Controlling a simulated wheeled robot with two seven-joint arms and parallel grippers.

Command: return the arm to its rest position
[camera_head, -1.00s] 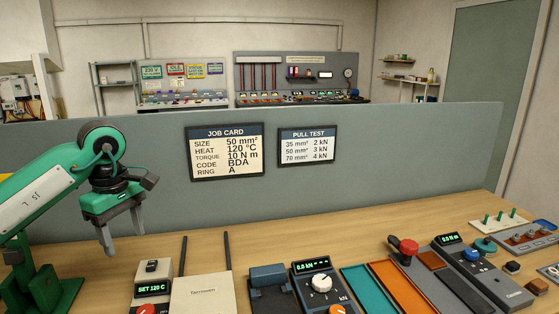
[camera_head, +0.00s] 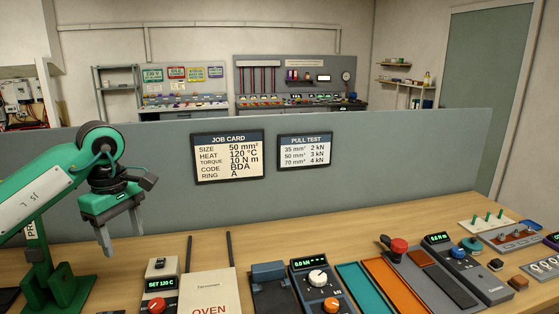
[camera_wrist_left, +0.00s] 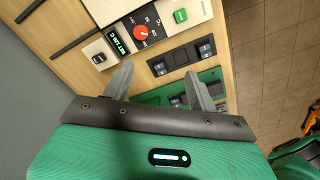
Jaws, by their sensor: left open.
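My left arm is green and comes in from the left in the head view. Its left gripper (camera_head: 122,232) hangs fingers-down above the left part of the wooden bench, open with nothing between the fingers. In the left wrist view the two grey fingers (camera_wrist_left: 156,88) stand apart, with the oven's control box and a dark panel (camera_wrist_left: 182,58) beyond them. My right gripper does not show.
The oven (camera_head: 208,290) and its control box (camera_head: 160,285) stand right of my gripper. The pull tester (camera_head: 315,283), teal tray (camera_head: 362,289) and orange tray (camera_head: 398,284) follow rightward. A grey partition (camera_head: 400,160) with the job card (camera_head: 228,156) stands behind the bench.

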